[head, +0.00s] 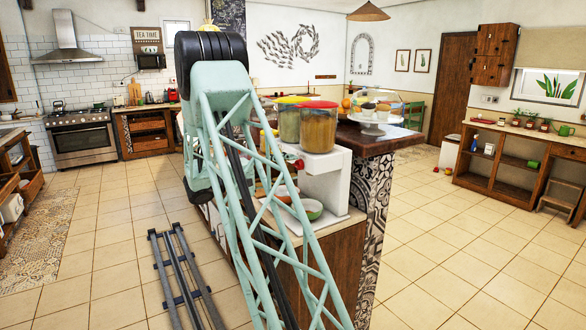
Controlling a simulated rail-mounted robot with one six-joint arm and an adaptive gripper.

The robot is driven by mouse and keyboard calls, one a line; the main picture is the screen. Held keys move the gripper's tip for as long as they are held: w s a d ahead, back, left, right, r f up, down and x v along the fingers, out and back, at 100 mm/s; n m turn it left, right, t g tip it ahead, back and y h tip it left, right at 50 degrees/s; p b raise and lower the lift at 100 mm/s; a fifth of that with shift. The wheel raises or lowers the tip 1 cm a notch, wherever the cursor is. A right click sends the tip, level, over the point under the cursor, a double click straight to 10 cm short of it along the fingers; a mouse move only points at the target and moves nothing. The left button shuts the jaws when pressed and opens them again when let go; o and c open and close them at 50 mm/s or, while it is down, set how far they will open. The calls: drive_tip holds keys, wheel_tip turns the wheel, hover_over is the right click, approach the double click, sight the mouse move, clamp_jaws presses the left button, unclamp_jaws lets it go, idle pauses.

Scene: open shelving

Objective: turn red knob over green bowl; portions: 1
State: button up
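A white dispenser (327,186) stands on the wooden counter in the head view. It carries a container with a red lid (319,128) and brownish contents, and a second container with a yellow-green lid (288,122) beside it. A small red knob (299,164) shows at the dispenser's front, just right of my arm's lattice. A green bowl (312,210) with a pale inside sits on the counter at the dispenser's foot, partly covered by the lattice. My gripper is not visible; my arm's pale green links cross the middle of the view.
Other bowls (270,191) are partly hidden behind my arm. A cake stand (371,128) stands on the dark raised counter (400,137) behind the dispenser. The wooden counter's front edge is close to the bowls. Tiled floor (450,235) is clear on the right.

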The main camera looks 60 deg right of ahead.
drive_tip(key=v, duration=1)
idle(1.1)
drive_tip(key=s+a+r+t+y, duration=0.1)
drive_tip(key=s+a+r+y, duration=0.25)
drive_tip(key=s+a, duration=0.5)
drive_tip(key=s+a+r+t+y, duration=0.1)
drive_tip(key=s+a+r+y, duration=0.25)
drive_tip(key=s+a, duration=0.5)
drive_tip(key=s+a+n+t+y, duration=0.1)
drive_tip(key=s+a+t+y, duration=0.2)
drive_tip(key=a, duration=1)
drive_tip(key=s+a+n+t+y, duration=0.2)
drive_tip(key=s+a+t+y, duration=0.1)
drive_tip(key=s+a, duration=0.7)
drive_tip(key=s+a+n+t+y, duration=0.1)
drive_tip(key=s+a+t+y, duration=0.2)
drive_tip(key=a, duration=1.3)
drive_tip(key=s, duration=0.3)
drive_tip(key=shift+s+f+n+y+p, duration=0.25)
drive_tip(key=shift+s+n+y+p, duration=0.05)
drive_tip(key=shift+p, duration=0.05)
drive_tip(key=shift+a, duration=0.1)
